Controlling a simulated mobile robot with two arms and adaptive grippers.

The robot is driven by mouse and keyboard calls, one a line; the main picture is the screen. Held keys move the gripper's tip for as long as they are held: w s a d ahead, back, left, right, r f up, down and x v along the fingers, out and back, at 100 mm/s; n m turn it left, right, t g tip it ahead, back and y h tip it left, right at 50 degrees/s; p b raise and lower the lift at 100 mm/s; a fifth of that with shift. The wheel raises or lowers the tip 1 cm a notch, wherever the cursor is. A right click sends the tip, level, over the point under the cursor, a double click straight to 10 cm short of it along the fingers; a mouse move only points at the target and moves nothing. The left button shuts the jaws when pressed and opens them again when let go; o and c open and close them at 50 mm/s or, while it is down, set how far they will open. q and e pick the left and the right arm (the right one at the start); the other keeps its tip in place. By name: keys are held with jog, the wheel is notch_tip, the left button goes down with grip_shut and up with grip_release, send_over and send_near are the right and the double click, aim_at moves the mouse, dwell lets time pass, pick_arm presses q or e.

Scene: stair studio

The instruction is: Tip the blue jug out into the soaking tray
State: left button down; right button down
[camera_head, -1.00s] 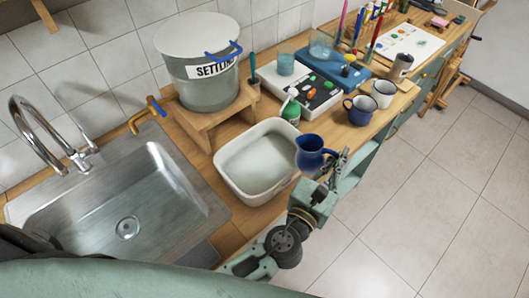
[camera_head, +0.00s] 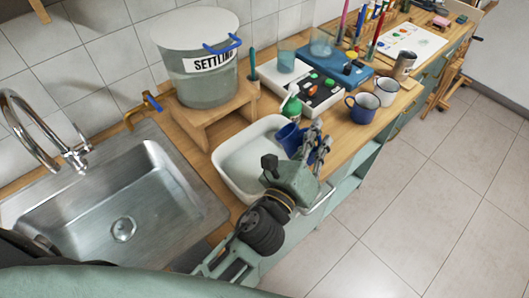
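The blue jug (camera_head: 289,137) is over the right end of the white soaking tray (camera_head: 222,172), by its rim. It looks tilted, and the gripper hides much of it. My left gripper (camera_head: 314,142) is shut on the jug at its right side. The tray stands on the wooden counter, and its front right part is hidden behind my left arm. I cannot see anything pouring from the jug. My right gripper is not in view.
A steel sink (camera_head: 120,205) lies left of the tray. A bucket marked "SETTLING" (camera_head: 200,80) stands on a wooden stand behind it. A green bottle (camera_head: 292,108) is close behind the jug. A blue mug (camera_head: 361,108) and a white mug (camera_head: 388,92) stand farther right.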

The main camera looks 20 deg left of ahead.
aim_at(304, 130)
pick_arm(q)
jog(key=shift+a+n+b, duration=0.4)
jog(key=shift+n+b, duration=0.15)
jog(key=shift+n, duration=0.35)
jog(key=shift+w+a+f+n+y+b, duration=0.15)
jog(key=shift+a+n+b, duration=0.15)
jog(key=shift+n+b, duration=0.2)
jog(key=shift+a+r+n+y+b, duration=0.15)
jog(key=shift+a+n+b, duration=0.1)
jog(key=shift+n+b, duration=0.25)
jog(key=shift+a+r+n, duration=0.2)
jog(key=shift+a+n, duration=0.1)
jog(key=shift+n, duration=0.3)
jog(key=shift+w+a+r+n+t, duration=0.1)
jog(key=shift+a+r+n+t, duration=0.2)
jog(key=shift+n, duration=0.2)
jog(key=shift+w+a+f+n+y+b, duration=0.15)
jog(key=shift+a+n+b, duration=0.2)
jog(key=shift+a+n, duration=0.25)
jog(key=shift+w+a+f+n+y+b, duration=0.15)
jog(key=shift+a+n+b, duration=0.2)
jog(key=shift+a, duration=0.3)
jog(key=shift+w+f+n, duration=0.1)
jog(key=shift+f+n, duration=0.05)
jog(key=shift+n, duration=0.3)
jog(key=shift+w+a+f+n, duration=0.1)
jog(key=shift+a+f+n, duration=0.15)
jog(key=shift+a+n, duration=0.3)
